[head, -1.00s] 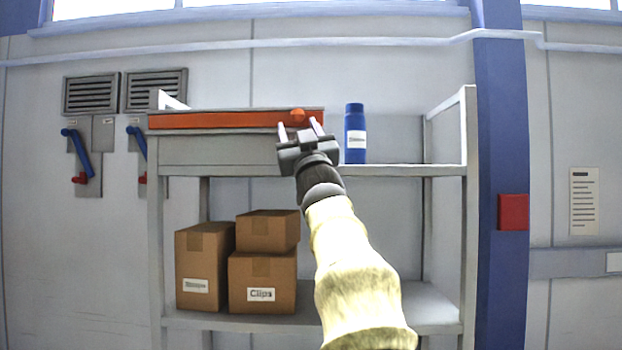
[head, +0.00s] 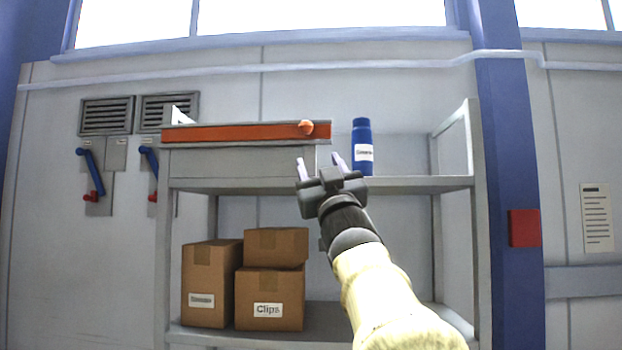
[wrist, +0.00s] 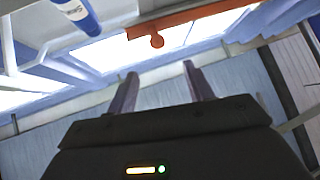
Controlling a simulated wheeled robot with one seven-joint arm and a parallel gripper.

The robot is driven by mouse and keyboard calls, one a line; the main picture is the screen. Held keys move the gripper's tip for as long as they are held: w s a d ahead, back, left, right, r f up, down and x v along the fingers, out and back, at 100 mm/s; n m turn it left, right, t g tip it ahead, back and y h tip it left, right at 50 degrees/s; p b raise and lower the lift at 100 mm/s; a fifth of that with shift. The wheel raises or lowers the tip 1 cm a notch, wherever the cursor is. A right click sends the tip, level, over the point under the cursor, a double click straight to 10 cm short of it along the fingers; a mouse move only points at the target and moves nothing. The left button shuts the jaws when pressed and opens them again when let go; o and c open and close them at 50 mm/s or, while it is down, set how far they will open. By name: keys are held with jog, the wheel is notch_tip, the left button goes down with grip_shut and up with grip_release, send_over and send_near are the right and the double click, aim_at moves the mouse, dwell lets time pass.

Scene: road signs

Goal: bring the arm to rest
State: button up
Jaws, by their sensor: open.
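My gripper (head: 320,166) is open, with nothing between its two fingers. In the head view it stands in front of the shelf unit, below the orange-red tray's right end and left of the blue bottle. In the wrist view my gripper (wrist: 158,84) shows both fingers apart, pointing up the picture. My arm comes up from the lower right in the head view.
An orange-red tray (head: 240,133) with a round orange knob (head: 306,127) is on top of the shelf unit (head: 420,184). A blue labelled bottle (head: 361,135) stands upright to its right. Several cardboard boxes (head: 270,290) sit on the lower shelf. Blue levers (head: 91,171) are on the left wall.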

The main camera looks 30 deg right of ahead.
jog(key=w+a+f+m+g+y, duration=0.1)
jog(key=w+f+g, duration=0.35)
jog(key=f, duration=0.95)
jog(key=w+a+f+m+g, duration=0.2)
jog(key=w+f+g, duration=0.25)
jog(key=f, duration=0.85)
jog(key=s+a+f+g+y, duration=0.1)
jog(key=a+f+g, duration=0.15)
jog(key=f, duration=0.75)
jog(key=s+a+f+g+y, duration=0.15)
jog(key=a+f, duration=0.25)
jog(key=f, duration=0.5)
jog(key=s+a+f+n+g+y, duration=0.1)
jog(key=s+a+f+g, duration=0.3)
jog(key=s+f, duration=0.6)
jog(key=s+a+f+n+g+y, duration=0.1)
jog(key=s+a+f+g, duration=0.4)
jog(key=s+f, duration=0.5)
notch_tip(320, 180, down, 3)
jog(key=shift+s+a+f+g, duration=0.15)
jog(key=shift+s+g, duration=0.25)
jog(key=shift+g, duration=0.4)
